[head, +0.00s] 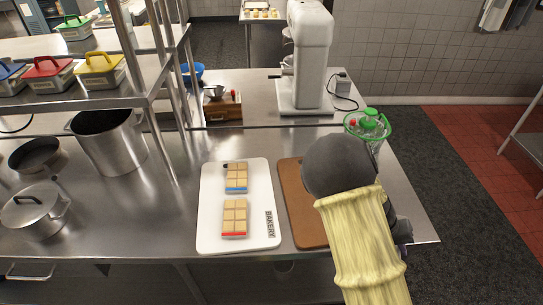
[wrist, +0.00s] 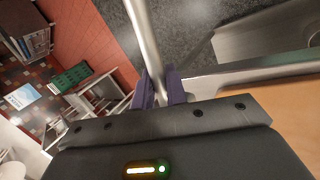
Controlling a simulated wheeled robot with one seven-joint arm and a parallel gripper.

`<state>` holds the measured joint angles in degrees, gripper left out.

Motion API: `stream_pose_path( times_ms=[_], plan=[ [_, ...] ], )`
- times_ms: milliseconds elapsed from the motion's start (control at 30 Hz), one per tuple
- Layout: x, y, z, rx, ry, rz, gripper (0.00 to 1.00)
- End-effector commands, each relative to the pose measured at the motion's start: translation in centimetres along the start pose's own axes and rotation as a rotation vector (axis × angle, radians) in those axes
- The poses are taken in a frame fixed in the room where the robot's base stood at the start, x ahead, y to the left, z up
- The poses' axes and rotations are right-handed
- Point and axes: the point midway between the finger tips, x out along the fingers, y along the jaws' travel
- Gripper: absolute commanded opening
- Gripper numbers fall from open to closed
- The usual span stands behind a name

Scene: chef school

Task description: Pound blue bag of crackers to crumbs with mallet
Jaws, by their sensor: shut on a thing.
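The blue-striped bag of crackers (head: 236,176) lies flat on the white cutting board (head: 209,213) marked "BAKERY" in the head view. Its crackers look like whole squares. My gripper (wrist: 161,88) shows in the wrist view with its purple fingers shut on a silver metal rod (wrist: 145,35), which looks like the mallet's handle. The mallet's head is not visible. In the head view my arm covers the gripper, to the right of the white board and apart from the bag.
A red-striped bag of crackers (head: 234,219) lies just below the blue one. A brown board (head: 292,205) is partly behind my arm. A green-rimmed container (head: 352,125) stands beyond my arm. Pots (head: 108,142) and a shelf (head: 120,97) stand on the left.

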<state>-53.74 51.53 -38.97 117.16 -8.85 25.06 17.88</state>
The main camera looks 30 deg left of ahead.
Motion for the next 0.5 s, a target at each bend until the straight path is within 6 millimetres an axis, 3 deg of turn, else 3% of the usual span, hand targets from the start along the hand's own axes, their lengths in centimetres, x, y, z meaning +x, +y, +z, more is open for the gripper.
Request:
stream_pose_path(
  times_ms=[33, 200, 500],
  plan=[
    [1.9, 0.1, 0.2, 0.03, -0.024, 0.003, 0.0],
    [6.7, 0.1, 0.7, 0.112, -0.077, 0.002, 0.0],
    [12.9, 0.0, 1.2, 0.218, -0.147, 0.001, 0.0]
  ],
)
